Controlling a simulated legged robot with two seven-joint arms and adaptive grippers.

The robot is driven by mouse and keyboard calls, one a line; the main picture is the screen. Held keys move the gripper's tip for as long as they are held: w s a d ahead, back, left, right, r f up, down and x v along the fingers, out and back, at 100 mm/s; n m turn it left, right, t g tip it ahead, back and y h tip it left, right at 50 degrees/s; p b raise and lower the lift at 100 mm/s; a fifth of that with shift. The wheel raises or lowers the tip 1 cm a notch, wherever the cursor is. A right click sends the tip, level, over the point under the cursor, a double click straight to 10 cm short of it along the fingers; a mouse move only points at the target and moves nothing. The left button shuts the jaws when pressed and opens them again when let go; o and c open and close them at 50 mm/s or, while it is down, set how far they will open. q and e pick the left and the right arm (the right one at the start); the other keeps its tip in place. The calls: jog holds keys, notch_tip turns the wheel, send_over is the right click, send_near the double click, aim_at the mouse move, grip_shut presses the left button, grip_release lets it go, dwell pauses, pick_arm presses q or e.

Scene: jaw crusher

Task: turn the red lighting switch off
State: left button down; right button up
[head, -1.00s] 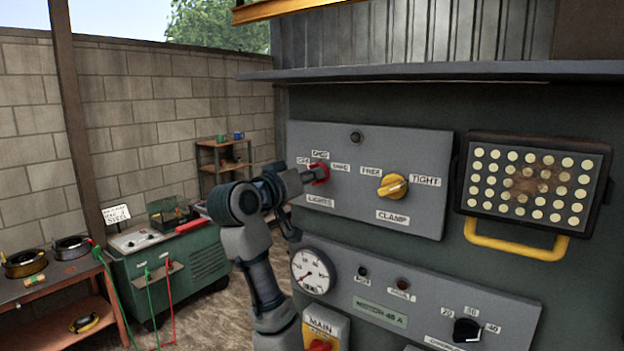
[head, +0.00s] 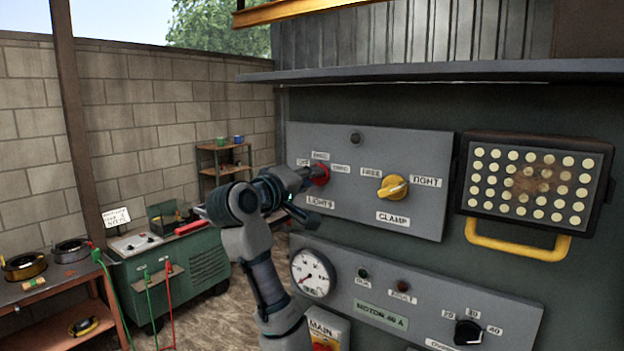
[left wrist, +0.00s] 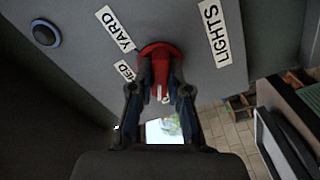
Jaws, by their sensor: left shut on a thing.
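The red lighting switch (head: 321,175) is on the upper grey panel (head: 345,205), above the LIGHTS label. My left gripper (head: 311,178) reaches it from the left and covers part of it. In the left wrist view, the red switch (left wrist: 158,53) sits between the two fingers of my left gripper (left wrist: 160,88), which are shut on its sides. A pale mark shows on the knob's end. The labels YARD and LIGHTS and a partly hidden third label stand around it. I cannot tell exactly which label the knob points to. My right gripper is not in view.
A yellow CLAMP knob (head: 392,188) is right of the switch. A lamp panel (head: 535,185) with a yellow handle stands further right. A gauge (head: 313,273) and lower panel (head: 420,305) are below. A green cabinet (head: 165,275) stands at the left.

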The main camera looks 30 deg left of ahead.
pick_arm(q)
jog(key=shift+w+f, duration=0.1)
jog(key=shift+f, duration=0.1)
jog(key=c, duration=1.1)
grip_release()
jog(key=shift+c, duration=0.2)
jog(key=shift+a, duration=0.1)
jog(key=shift+r, duration=0.1)
jog(key=s, duration=0.8)
jog(key=s+a, duration=0.1)
jog(key=s, duration=0.2)
jog(key=shift+s, duration=0.4)
